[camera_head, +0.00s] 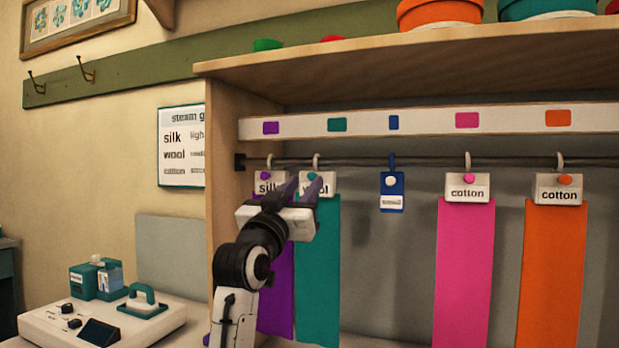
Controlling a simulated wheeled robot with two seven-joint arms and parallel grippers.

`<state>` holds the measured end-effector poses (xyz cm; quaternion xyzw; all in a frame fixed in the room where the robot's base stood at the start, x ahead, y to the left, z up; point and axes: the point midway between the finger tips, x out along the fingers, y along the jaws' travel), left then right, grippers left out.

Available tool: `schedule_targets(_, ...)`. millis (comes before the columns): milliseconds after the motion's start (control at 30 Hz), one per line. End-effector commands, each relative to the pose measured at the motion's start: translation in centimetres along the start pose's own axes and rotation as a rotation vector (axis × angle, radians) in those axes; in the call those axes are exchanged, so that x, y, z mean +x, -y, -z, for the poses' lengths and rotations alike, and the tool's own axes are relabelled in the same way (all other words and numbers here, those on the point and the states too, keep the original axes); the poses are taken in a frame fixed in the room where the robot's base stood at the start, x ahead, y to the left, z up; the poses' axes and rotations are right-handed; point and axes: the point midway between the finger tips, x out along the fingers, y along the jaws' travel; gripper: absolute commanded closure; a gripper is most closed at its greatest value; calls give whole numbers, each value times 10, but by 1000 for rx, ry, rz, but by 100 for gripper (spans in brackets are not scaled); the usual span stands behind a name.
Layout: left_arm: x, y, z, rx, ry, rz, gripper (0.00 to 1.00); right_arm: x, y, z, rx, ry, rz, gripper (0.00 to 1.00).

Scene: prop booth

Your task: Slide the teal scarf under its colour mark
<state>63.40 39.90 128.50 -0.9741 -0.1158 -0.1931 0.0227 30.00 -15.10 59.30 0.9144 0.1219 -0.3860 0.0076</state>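The teal scarf (319,270) hangs from a hook on the dark rail (360,162), with a "wool" tag (323,184) at its top. Its hook sits a little left of the teal colour mark (337,124) on the white strip above. The purple scarf (276,295) with the "silk" tag hangs close on its left. My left gripper (294,188) is raised in front of these two tags. Its fingers are apart, one over the silk tag's right side and one over the wool tag's left side. I see nothing held between them. My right gripper is not in view.
A small blue tag (391,200) hangs right of the teal scarf, with free rail between. Pink (465,270) and orange (553,275) cotton scarves hang farther right. A wooden side panel (228,130) bounds the left. A steam station (105,315) stands at lower left.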

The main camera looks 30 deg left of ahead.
Motion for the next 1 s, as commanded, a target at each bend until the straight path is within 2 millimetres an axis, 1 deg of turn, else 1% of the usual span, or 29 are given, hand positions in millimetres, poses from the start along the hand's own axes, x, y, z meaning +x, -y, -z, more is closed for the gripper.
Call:
schedule_targets(33,9,0,2,-1,0,0,67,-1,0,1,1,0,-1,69)
schedule_targets(100,18,0,2,-1,-1,0,67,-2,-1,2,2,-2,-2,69)
schedule_targets(200,28,0,1,0,0,0,67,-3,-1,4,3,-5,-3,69)
schedule_targets(333,34,0,1,1,-1,0,67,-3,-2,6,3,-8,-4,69)
schedule_targets(600,34,0,0,1,-1,0,67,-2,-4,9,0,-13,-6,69)
schedule_targets(800,34,0,0,1,-1,0,100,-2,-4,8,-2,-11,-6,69)
schedule_targets(1000,34,0,0,1,-1,1,100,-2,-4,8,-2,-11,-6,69)
